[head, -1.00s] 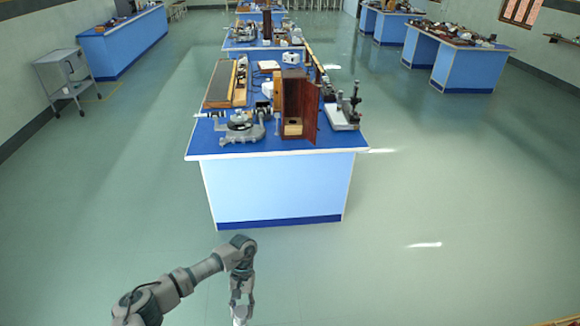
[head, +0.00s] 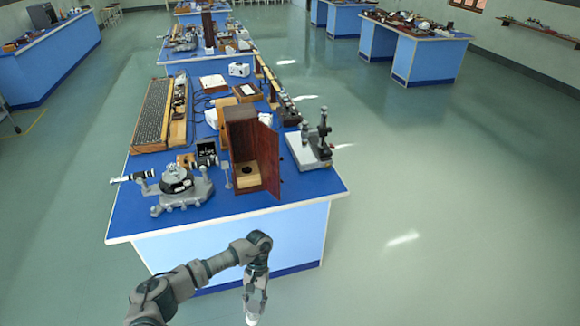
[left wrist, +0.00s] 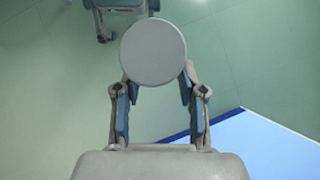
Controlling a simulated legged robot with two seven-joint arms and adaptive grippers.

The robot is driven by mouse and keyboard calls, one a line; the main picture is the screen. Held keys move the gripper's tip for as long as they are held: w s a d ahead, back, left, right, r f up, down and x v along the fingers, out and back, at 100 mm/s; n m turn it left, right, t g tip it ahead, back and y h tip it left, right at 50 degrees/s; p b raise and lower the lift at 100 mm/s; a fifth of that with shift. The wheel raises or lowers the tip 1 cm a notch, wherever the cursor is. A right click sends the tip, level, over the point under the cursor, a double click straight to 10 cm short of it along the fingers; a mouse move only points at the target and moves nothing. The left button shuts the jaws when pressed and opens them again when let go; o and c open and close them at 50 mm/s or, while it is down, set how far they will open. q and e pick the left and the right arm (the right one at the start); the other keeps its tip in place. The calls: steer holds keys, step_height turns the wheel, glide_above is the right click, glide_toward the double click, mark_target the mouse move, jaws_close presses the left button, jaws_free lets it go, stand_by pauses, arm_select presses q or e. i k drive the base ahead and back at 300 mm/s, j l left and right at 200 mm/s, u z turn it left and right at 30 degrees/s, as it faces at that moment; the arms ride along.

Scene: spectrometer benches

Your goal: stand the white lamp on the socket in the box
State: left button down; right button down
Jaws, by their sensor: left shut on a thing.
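My left gripper (head: 255,298) hangs low in front of the near bench, in the head view. It is shut on the white lamp (head: 252,320), of which only a small white part shows at the bottom edge. In the left wrist view the lamp (left wrist: 153,52) shows as a pale round disc between the fingers (left wrist: 157,90). An upright reddish-brown wooden box (head: 241,125) stands on the bench with its door (head: 269,158) open to the right. The socket (head: 247,176), a light wooden block with a dark round hole, is at the bottom inside the box. My right gripper is not in view.
A grey spectrometer (head: 180,186) stands left of the box on the blue benchtop (head: 130,212). A grey instrument with a black upright (head: 312,146) stands to the right. The near front strip of the benchtop is clear, and the floor around is open.

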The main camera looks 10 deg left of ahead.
mark_target(245, 172)
steer(key=i+l+u, duration=0.1)
steer(key=i, duration=0.3)
steer(key=i+l+u, duration=0.1)
steer(key=i+l, duration=0.15)
steer(key=i, duration=0.15)
steer(key=i+l+u, duration=0.1)
steer(key=i, duration=0.3)
steer(key=l, duration=0.1)
